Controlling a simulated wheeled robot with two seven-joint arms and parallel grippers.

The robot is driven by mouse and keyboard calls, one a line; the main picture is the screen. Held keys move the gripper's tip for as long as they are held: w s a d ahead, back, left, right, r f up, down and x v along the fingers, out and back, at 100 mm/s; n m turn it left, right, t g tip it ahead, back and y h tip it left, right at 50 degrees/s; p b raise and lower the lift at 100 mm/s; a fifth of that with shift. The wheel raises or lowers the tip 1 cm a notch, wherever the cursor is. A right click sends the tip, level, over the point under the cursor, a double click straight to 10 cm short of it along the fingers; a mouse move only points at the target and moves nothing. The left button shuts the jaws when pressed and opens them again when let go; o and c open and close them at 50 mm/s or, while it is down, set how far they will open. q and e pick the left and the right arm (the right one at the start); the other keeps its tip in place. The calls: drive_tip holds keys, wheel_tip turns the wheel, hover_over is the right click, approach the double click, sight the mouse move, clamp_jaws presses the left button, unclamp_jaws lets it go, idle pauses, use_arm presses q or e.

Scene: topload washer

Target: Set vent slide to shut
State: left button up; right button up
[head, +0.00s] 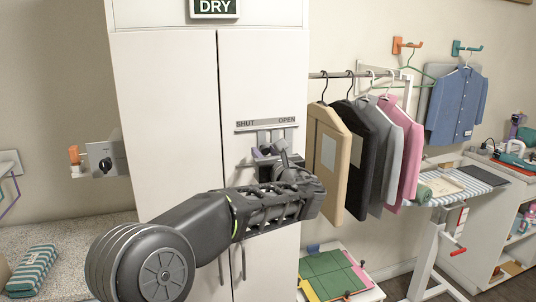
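The vent slide (277,136) is on the right door of a tall white cabinet, under a grey label strip (266,124) reading SHUT at the left and OPEN at the right. The visible pale plates of the slide sit right of the strip's middle. My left gripper (266,153) is in front of the slide's lower part and hides its handle. I cannot tell whether the fingers touch the slide or are closed on it. My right gripper is not in view.
The cabinet (170,120) has a DRY sign (214,8) on top and long door handles low down. Hanging shirts (360,150) on a rail are close on the right. A striped ironing board (450,183) stands beyond. A counter with a striped towel (32,270) is at left.

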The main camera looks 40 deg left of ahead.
use_arm(q)
drive_tip(key=shift+o, duration=0.5)
drive_tip(key=shift+s+d, duration=0.2)
drive_tip(key=shift+d, duration=0.3)
drive_tip(key=b+v, duration=0.2)
drive_tip(key=v, duration=0.4)
drive_tip(key=shift+s+d, duration=0.25)
drive_tip(key=shift+d, duration=0.05)
